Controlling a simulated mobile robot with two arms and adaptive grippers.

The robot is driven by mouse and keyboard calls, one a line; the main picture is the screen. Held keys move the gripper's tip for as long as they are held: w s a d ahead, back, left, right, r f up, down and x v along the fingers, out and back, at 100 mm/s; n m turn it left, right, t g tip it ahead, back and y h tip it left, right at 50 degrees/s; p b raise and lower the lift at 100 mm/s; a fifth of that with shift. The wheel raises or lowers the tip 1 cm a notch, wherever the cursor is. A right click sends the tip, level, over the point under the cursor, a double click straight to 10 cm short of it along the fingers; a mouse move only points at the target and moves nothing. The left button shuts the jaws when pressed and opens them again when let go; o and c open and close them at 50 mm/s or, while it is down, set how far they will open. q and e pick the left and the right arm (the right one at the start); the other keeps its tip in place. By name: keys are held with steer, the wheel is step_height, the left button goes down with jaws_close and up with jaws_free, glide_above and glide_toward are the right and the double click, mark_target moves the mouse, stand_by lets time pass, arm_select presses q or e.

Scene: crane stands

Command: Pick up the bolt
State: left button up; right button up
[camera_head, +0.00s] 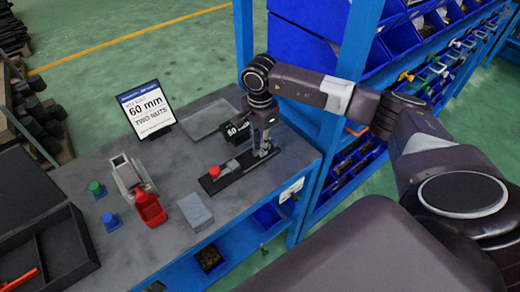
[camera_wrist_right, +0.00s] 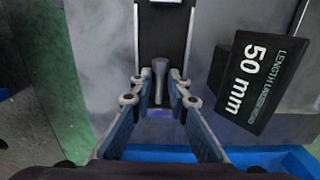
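The bolt (camera_wrist_right: 159,82) is a grey metal pin with a rounded end, seen in the right wrist view over a black strip. It is between the fingertips of my right gripper (camera_wrist_right: 160,88), which looks open, with a narrow gap on each side. In the head view my right gripper (camera_head: 262,151) points down at the right end of the black strip fixture (camera_head: 209,187); the bolt cannot be made out there. My left gripper is not in view.
A small black sign (camera_wrist_right: 249,82) reading 50 mm stands close beside the right gripper. Blue shelving (camera_head: 303,38) stands behind.

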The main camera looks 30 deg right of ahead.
jaws_close()
steer(key=shift+r, duration=0.1)
